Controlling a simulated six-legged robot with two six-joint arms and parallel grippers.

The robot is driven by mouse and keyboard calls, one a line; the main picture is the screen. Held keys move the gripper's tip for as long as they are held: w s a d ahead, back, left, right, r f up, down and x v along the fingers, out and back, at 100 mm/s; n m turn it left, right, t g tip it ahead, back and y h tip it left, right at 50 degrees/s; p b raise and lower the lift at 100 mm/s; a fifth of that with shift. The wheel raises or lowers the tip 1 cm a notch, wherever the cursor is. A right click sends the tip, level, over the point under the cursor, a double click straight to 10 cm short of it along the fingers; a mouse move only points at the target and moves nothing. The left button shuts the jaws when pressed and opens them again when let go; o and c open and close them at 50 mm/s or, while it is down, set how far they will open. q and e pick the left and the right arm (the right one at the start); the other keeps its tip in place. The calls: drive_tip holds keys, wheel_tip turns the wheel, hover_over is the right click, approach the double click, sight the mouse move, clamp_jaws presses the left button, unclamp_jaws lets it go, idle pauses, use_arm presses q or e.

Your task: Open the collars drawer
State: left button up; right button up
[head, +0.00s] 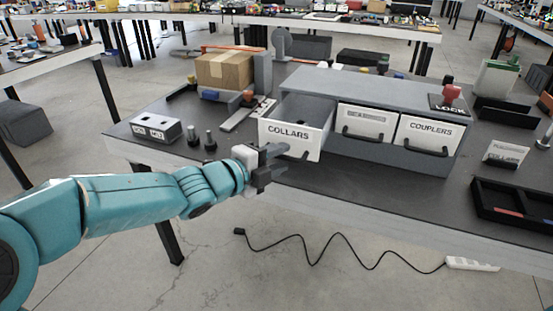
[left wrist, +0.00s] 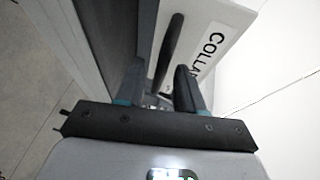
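The collars drawer (head: 290,139) is the leftmost of three white-fronted drawers in a grey cabinet (head: 345,83). It is pulled out, its front well forward of the other two, and its dark inside shows from above. My left gripper (head: 277,162) is just in front of the drawer's lower front, by its dark handle. In the left wrist view, the fingers (left wrist: 167,85) stand apart, with the dark handle (left wrist: 170,45) showing between them; I cannot tell whether they touch it. The lettered drawer front (left wrist: 205,40) shows beyond. My right gripper is not in view.
The middle drawer and couplers drawer (head: 428,135) are closed. A red-handled lock piece (head: 451,95) sits on the cabinet top. A cardboard box (head: 224,70) and dark pegs (head: 210,141) stand left of the cabinet. A black tray (head: 515,205) lies at right.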

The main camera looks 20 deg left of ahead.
use_arm(q)
drive_tip(key=shift+s, duration=0.1)
drive_tip(key=p+v, duration=0.3)
drive_tip(key=v, duration=1.3)
drive_tip(key=shift+p, duration=0.4)
drive_tip(key=shift+r, duration=0.15)
